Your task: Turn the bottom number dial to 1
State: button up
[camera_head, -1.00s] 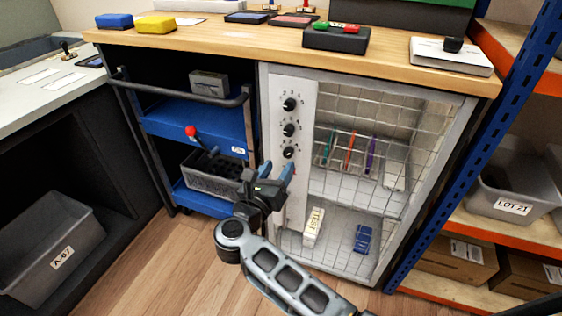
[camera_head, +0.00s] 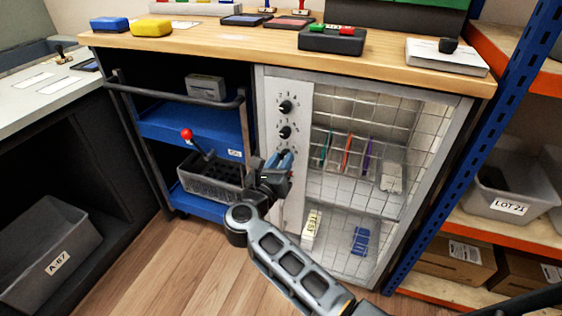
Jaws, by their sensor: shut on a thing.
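A light panel (camera_head: 292,190) on the cabinet front carries three black number dials in a column. The top dial (camera_head: 285,107) and the middle dial (camera_head: 285,132) are in plain view, with small numbers around them. The bottom dial sits just below and is mostly hidden behind my gripper. My gripper (camera_head: 281,161) has its blue fingertips at the bottom dial and is shut on it. The numbers around that dial are too small and covered to read.
A wire-mesh cage door (camera_head: 361,170) is right of the panel. A cart (camera_head: 192,122) with blue shelves, a dark handle bar and a red-knobbed lever (camera_head: 187,134) stands to the left. The wooden worktop (camera_head: 240,45) overhangs above.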

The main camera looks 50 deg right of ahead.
grip_shut()
jog(key=shift+r+n+p, duration=0.1)
jog(key=shift+n+p, duration=0.2)
jog(key=n+p, duration=0.2)
jog(key=shift+r+n, duration=0.1)
jog(key=shift+n, duration=0.2)
jog(key=n+p, duration=0.3)
jog(key=shift+n, duration=0.4)
jog(key=n+p, duration=0.5)
jog(key=n, duration=0.2)
jog(key=n+p, duration=0.4)
jog(key=n, duration=0.1)
jog(key=shift+n, duration=0.4)
jog(key=shift+f+n+t+p, duration=0.15)
jog(key=shift+n+p, duration=0.4)
jog(key=shift+n, duration=0.6)
jog(key=shift+f+n+t+p, duration=0.1)
jog(key=shift+n+t+p, duration=0.15)
jog(key=shift+n+p, duration=0.6)
jog(key=shift+n, duration=0.4)
